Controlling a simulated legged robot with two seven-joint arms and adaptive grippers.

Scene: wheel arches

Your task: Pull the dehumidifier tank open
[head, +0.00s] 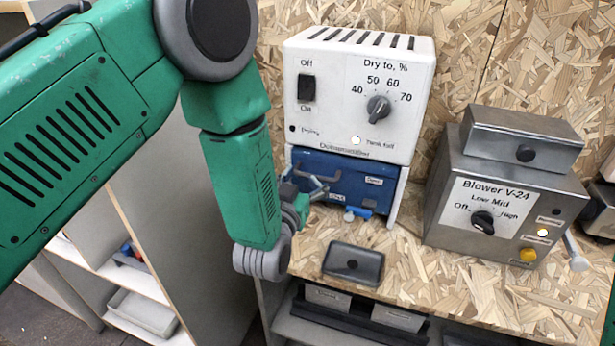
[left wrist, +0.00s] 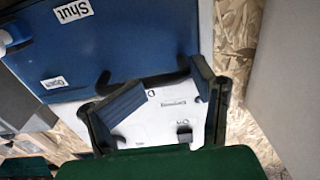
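The white dehumidifier (head: 358,95) stands on the workbench. Its blue tank (head: 350,168) sits below the white housing, with a grey bar handle (head: 322,181) on its front and small "Open" and "Shut" labels. My left gripper (head: 303,203) is at the left side of the tank front, close to the handle; its fingers are partly hidden by each other. I cannot tell whether a finger touches the handle. My right gripper is not seen.
A grey blower (head: 505,190) with a metal box (head: 522,137) on top stands to the right. A blue tap (head: 357,213) sits under the tank front. Shelves are at the lower left.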

